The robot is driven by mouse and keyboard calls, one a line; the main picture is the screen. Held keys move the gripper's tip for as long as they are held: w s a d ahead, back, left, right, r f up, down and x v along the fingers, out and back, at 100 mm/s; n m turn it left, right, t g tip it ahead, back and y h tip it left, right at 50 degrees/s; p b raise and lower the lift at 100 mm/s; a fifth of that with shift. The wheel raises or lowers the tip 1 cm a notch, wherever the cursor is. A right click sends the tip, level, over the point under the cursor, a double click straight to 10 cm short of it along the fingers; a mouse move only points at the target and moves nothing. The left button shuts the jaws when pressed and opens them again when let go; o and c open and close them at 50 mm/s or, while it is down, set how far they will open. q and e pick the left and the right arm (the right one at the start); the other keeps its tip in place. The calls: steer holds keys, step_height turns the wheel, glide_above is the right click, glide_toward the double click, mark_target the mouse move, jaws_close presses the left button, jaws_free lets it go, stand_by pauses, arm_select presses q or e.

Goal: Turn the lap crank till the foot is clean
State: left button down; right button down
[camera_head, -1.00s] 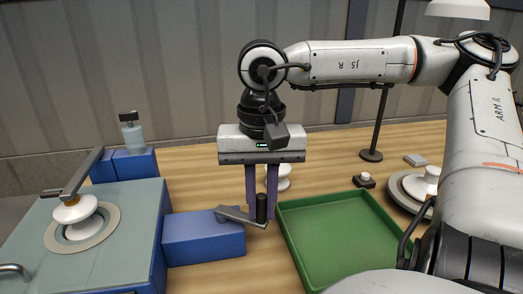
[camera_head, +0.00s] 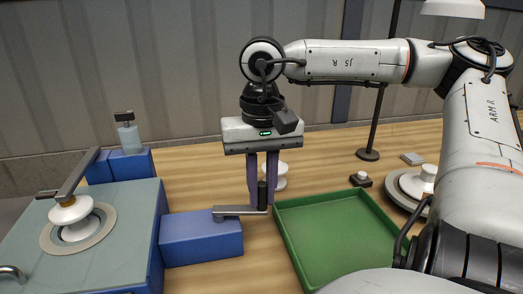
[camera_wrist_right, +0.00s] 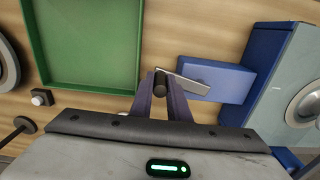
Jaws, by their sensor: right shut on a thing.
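My right gripper (camera_head: 262,205) points down and is shut on the black upright handle (camera_head: 262,196) of the lap crank. The crank's flat grey arm (camera_head: 236,210) runs left from the handle over a blue box (camera_head: 202,238). The right wrist view shows the handle (camera_wrist_right: 161,84) between my fingertips and the arm (camera_wrist_right: 190,84) beside it. A white insulator (camera_head: 71,212) sits on a round grey plate (camera_head: 50,240) in the bench top at left, under a bar (camera_head: 82,173). Its foot is hidden beneath it. My left gripper is not in view.
A green tray (camera_head: 284,238) lies empty just right of the crank. Another white insulator (camera_head: 281,170) stands behind my fingers. A bottle (camera_head: 130,138) stands on a blue block at the back left. A small button box (camera_head: 360,180) and a lamp base (camera_head: 368,155) are right.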

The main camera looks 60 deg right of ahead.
steer(key=c, duration=1.7)
jaws_free()
steer(key=shift+r, duration=0.15)
step_height(320, 180, up, 10)
steer(key=shift+r, duration=0.1)
